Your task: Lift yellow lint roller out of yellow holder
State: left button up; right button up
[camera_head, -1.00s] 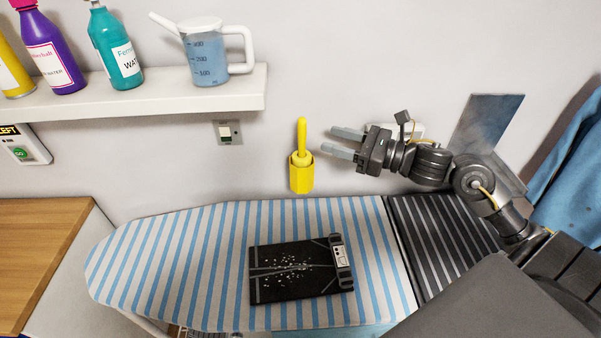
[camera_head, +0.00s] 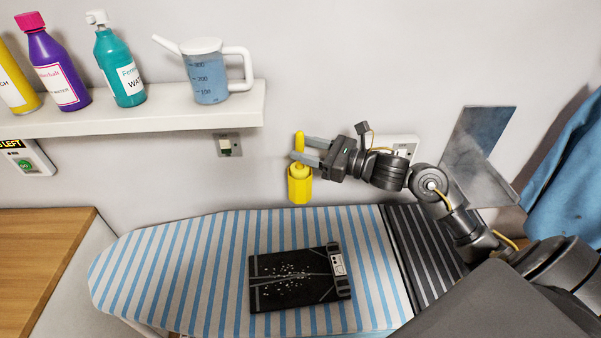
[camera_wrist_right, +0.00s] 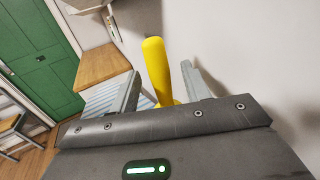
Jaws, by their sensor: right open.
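The yellow lint roller (camera_head: 299,142) stands upright in the yellow holder (camera_head: 300,188) on the wall above the ironing board. Its handle sticks up out of the holder. My right gripper (camera_head: 304,150) is open at the handle, with its fingers level with it. In the right wrist view the yellow handle (camera_wrist_right: 157,68) stands between the two open fingers (camera_wrist_right: 160,88), with gaps showing beside it. The roller's lower part is hidden in the holder. My left gripper is not in view.
A striped ironing board (camera_head: 190,265) lies below, with a black flat item (camera_head: 270,295) bearing white specks on it. A shelf (camera_head: 150,118) with bottles and a measuring jug (camera_head: 208,80) is at upper left. A wall switch (camera_head: 226,145) is left of the roller.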

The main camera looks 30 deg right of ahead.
aim_at(293, 165)
jog(key=p+x, duration=0.1)
jog(key=x, duration=0.3)
jog(key=shift+p, duration=0.3)
jog(key=shift+c, duration=0.7)
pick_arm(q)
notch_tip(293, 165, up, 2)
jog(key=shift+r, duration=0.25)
pick_arm(e)
grip_shut()
